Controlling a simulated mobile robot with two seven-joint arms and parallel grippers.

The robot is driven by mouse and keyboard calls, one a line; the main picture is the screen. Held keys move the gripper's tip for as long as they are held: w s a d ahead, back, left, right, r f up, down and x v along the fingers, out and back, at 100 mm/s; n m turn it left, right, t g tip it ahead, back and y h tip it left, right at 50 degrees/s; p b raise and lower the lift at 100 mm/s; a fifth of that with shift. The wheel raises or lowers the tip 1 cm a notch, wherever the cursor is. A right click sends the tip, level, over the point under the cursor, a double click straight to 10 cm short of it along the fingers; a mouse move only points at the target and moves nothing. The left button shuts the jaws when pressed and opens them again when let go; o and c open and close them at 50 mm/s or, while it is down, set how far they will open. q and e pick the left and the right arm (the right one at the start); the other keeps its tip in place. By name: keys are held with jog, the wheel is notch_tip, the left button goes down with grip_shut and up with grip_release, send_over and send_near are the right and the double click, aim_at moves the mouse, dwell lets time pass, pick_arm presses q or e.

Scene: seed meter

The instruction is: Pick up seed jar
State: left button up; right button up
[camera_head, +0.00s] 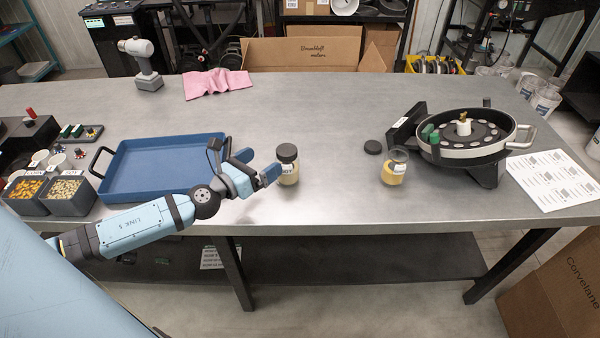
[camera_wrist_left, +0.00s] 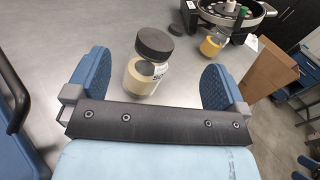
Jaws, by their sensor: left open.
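A seed jar (camera_head: 288,168) with a black lid stands upright on the grey metal table. It also shows in the left wrist view (camera_wrist_left: 146,72), ahead of and between my finger pads. A second jar (camera_head: 394,168), open and holding yellowish contents, stands further right; it shows in the left wrist view (camera_wrist_left: 213,43) too. My left gripper (camera_head: 258,168) is open and empty, just left of the lidded jar, with its fingers pointing towards it. In the head view one finger partly overlaps the jar's left side. My right gripper is not in view.
A blue tray (camera_head: 160,178) lies left of my left gripper, beside grey bins (camera_head: 68,193) of seeds. A loose black lid (camera_head: 373,147) lies by the open jar. The round seed meter (camera_head: 463,140) and a printed sheet (camera_head: 553,180) are at right. A pink cloth (camera_head: 217,83) lies behind.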

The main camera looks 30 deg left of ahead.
pick_arm(q)
jog(key=m, duration=0.2)
jog(key=b, duration=0.5)
send_near(284, 167)
jog(key=shift+m+h, duration=0.3)
jog(key=shift+h, duration=0.1)
jog(key=w+f, duration=0.2)
jog(key=w, duration=0.1)
jog(key=w+a, duration=0.1)
jog(key=shift+w+a+f, duration=0.1)
jog(key=shift+w+f, duration=0.2)
jog(key=shift+f, duration=0.1)
jog(key=shift+w+d+r+p, duration=0.15)
jog(key=shift+w, duration=0.25)
jog(key=shift+w+d+r+p, duration=0.1)
jog(key=shift+w+p, duration=0.05)
jog(key=shift+w, duration=0.25)
jog(key=shift+w+d+f, duration=0.1)
jog(key=shift+w+d, duration=0.05)
jog(key=shift+w, duration=0.35)
jog(key=p+x, duration=0.1)
jog(key=x, duration=0.3)
jog(key=shift+w, duration=0.1)
jog(key=shift+w+d+f, duration=0.1)
jog(key=shift+w+d, duration=0.05)
jog(key=shift+w, duration=0.2)
jog(key=shift+s, duration=0.1)
jog(key=shift+c, duration=0.2)
